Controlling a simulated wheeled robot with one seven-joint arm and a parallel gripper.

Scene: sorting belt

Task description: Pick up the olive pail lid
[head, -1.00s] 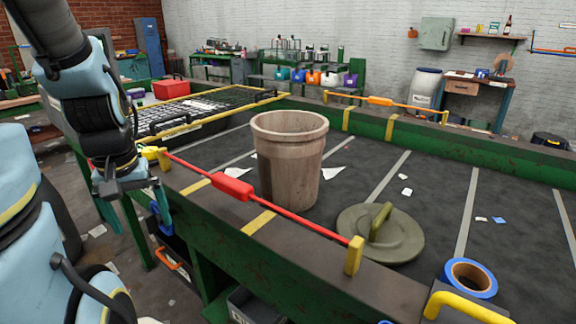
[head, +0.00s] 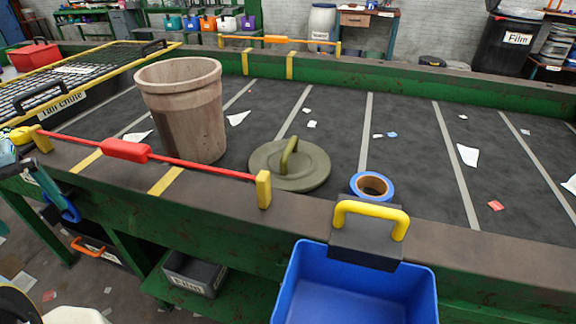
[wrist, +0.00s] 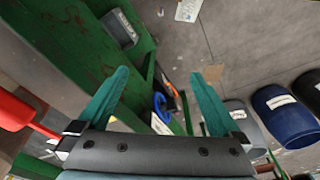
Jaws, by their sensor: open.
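The olive pail lid (head: 312,172) lies flat on the dark belt in the head view, a round disc with a raised bar handle (head: 289,156) on top. It is just right of a brown pail (head: 188,112) that stands upright on the belt. My gripper shows in the wrist view (wrist: 157,95) with its two teal fingers wide apart and nothing between them. It points down past the green belt frame toward the floor. In the head view only a bit of my arm shows at the left edge, well left of the lid. The lid is not in the wrist view.
A red bar (head: 205,166) on yellow posts runs along the belt's near edge, in front of the pail. A roll of blue tape (head: 387,185) lies right of the lid. A blue bin (head: 355,285) with a yellow handle hangs on the near edge. Paper scraps dot the belt.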

